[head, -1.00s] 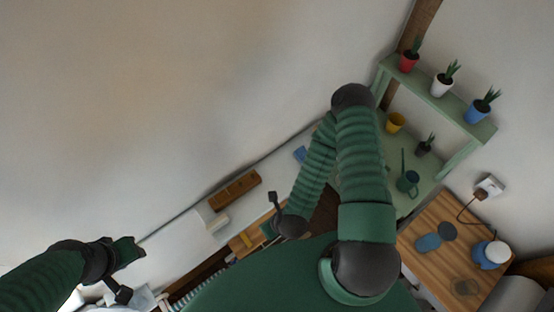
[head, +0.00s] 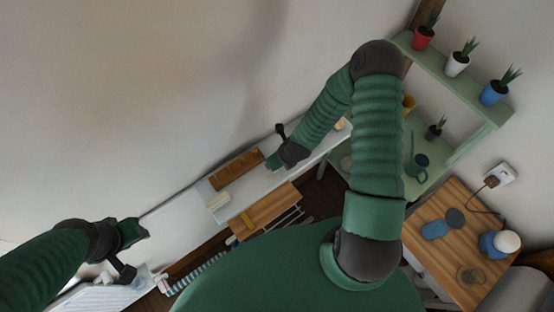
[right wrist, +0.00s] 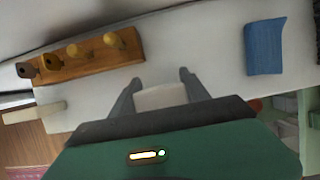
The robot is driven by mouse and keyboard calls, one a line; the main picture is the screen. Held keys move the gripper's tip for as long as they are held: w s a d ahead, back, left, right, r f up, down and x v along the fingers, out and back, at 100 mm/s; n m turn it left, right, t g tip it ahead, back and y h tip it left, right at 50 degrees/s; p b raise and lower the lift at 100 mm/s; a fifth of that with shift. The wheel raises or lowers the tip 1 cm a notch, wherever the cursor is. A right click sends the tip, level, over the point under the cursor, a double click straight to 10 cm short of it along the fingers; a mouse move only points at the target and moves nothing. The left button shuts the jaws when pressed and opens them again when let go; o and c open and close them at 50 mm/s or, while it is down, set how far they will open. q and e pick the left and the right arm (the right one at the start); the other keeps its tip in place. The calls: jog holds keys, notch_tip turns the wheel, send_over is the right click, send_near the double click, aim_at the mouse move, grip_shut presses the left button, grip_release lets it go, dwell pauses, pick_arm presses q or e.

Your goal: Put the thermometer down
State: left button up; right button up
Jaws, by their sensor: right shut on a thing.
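My right gripper (head: 271,163) is over the long white surface (head: 180,222) along the wall, to the right of the wooden peg rail. In the right wrist view its two dark fingers (right wrist: 158,86) are shut on a pale, whitish piece (right wrist: 160,97), which I take to be the thermometer. Most of that piece is hidden by the gripper body, and it cannot be made out in the head view. Whether it touches the white surface I cannot tell. My left gripper (head: 138,230) is at the lower left, away from it; its finger opening is unclear.
The wooden peg rail (head: 238,170) and a white block (head: 218,201) lie on the white surface. A blue item (right wrist: 265,47) lies on the other side. Below is a wooden top (head: 265,210). A green shelf (head: 450,92) and bedside table (head: 455,230) stand right.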

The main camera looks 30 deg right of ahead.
jog(key=shift+a+f, duration=0.15)
jog(key=shift+f, duration=0.45)
jog(key=shift+a+f, duration=0.25)
jog(key=shift+f, duration=0.05)
jog(key=o, duration=1.2)
jog(key=shift+c, duration=0.2)
jog(key=shift+o, duration=1.1)
jog(key=shift+d, duration=0.25)
